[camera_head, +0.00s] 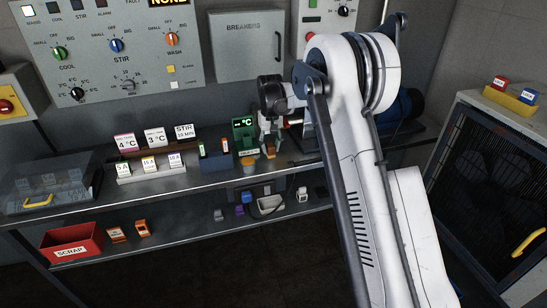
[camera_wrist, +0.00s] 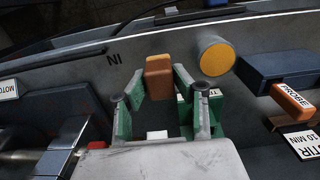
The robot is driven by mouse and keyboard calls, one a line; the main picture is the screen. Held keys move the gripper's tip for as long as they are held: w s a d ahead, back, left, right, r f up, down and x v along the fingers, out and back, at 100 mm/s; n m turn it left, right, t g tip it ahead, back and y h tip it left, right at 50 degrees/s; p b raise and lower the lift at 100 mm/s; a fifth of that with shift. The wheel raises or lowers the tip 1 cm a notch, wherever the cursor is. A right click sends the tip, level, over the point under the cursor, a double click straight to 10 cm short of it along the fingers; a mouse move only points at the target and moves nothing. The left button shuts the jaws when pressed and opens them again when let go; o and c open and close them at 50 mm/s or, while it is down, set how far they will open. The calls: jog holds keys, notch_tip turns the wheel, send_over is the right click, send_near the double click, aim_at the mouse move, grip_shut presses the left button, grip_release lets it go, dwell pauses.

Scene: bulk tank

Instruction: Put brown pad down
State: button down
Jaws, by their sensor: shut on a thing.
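The brown pad (camera_wrist: 158,78) is between the fingertips of my gripper (camera_wrist: 160,92) in the wrist view, with a green finger on each side. My gripper is shut on it. In the head view the pad (camera_head: 270,153) shows small and orange-brown below my gripper (camera_head: 269,141), over the front part of the steel bench (camera_head: 200,184). Whether the pad touches the bench surface I cannot tell. In the wrist view it lies beside lettering on the grey surface that reads "IN" upside down.
A round yellow-orange thing (camera_wrist: 215,57) is close beside the pad. The green display unit (camera_head: 243,131) and a blue holder (camera_head: 216,163) stand left of my gripper. A red scrap bin (camera_head: 72,243) and several small blocks are on the lower shelf.

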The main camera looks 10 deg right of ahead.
aim_at(274, 155)
jog(key=shift+w+d+f, duration=0.4)
jog(key=shift+d+f, duration=0.2)
jog(key=shift+d, duration=0.05)
jog(key=shift+f+b, duration=0.35)
jog(key=shift+f, duration=1.5)
jog(key=shift+f, duration=0.15)
jog(key=c, duration=1.4)
grip_release()
